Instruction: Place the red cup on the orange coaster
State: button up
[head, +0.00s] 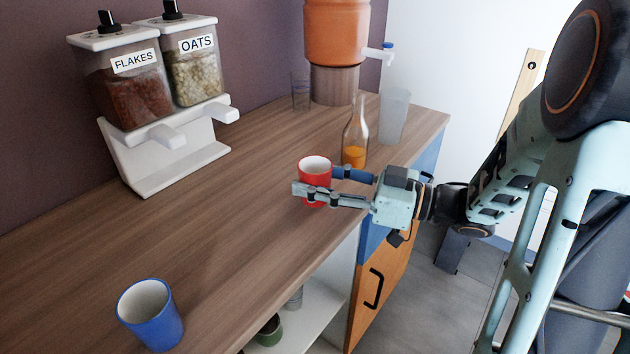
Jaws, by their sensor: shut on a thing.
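The red cup (316,179) is upright near the front edge of the wooden counter, with a pale inside. My gripper (314,183) reaches in from the right and is shut on the red cup, with one finger on its near side and one on its far side. The near finger covers part of the cup's lower half. I cannot tell whether the cup's base touches the counter. I do not see an orange coaster in this view.
A glass bottle with orange liquid (355,150) stands just behind my gripper. A clear tumbler (394,115) and an orange dispenser (337,35) are farther back. A blue cup (150,315) stands at front left. Flakes and oats dispensers (165,135) line the wall. The middle counter is clear.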

jog(key=shift+f, duration=0.2)
jog(key=o, duration=1.3)
jog(key=shift+f+b, duration=0.15)
jog(key=shift+b, duration=0.4)
